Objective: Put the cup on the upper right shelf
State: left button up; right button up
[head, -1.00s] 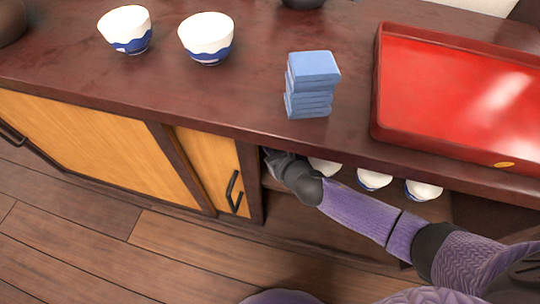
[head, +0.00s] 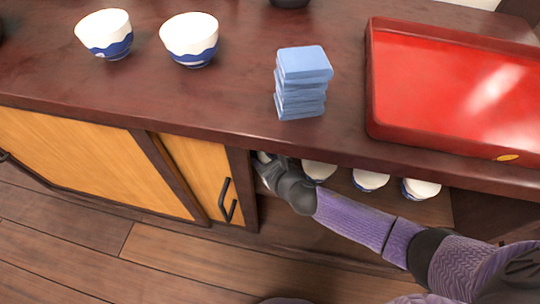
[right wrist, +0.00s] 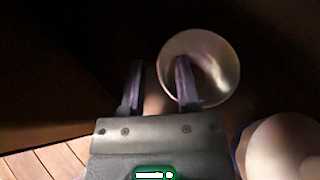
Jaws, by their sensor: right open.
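My right gripper (head: 264,168) reaches into the open shelf compartment under the counter, at its left end. A sliver of a white cup (head: 264,156) shows at its fingers in the head view; the rest is hidden. In the right wrist view the open gripper (right wrist: 158,82) has its right finger across the mouth of this pale cup (right wrist: 224,62) and its left finger outside it. The cup's wall appears to lie between the fingers; I cannot tell whether they touch it. My left gripper is not in view.
Three white cups (head: 319,171) stand in a row right of the gripper; one cup (right wrist: 282,148) shows at lower right in the wrist view. On the counter (head: 200,105) are two blue-white bowls (head: 188,38), stacked blue blocks (head: 303,64) and a red tray (head: 440,90).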

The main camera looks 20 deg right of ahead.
jog(key=p+v, duration=0.2)
jog(key=v, duration=0.1)
jog(key=shift+r, duration=0.4)
jog(key=p+v, duration=0.4)
jog(key=v, duration=0.4)
jog(key=s+d+f+m+g+h, duration=0.2)
jog(key=s+d+f+m+g, duration=0.2)
jog(key=s+f+m, duration=0.5)
jog(key=s+d+f+m+g+h, duration=0.1)
jog(key=s+d+f+m+g, duration=0.3)
jog(key=s+f+m, duration=0.5)
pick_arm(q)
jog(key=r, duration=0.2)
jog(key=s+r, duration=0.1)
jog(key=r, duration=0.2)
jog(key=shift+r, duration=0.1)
pick_arm(e)
jog(key=s+f+m+g, duration=0.3)
jog(key=s+m+g, duration=0.4)
jog(key=s+m, duration=1.1)
jog(key=s+a, duration=0.1)
jog(key=s, duration=1)
jog(key=shift+m, duration=0.3)
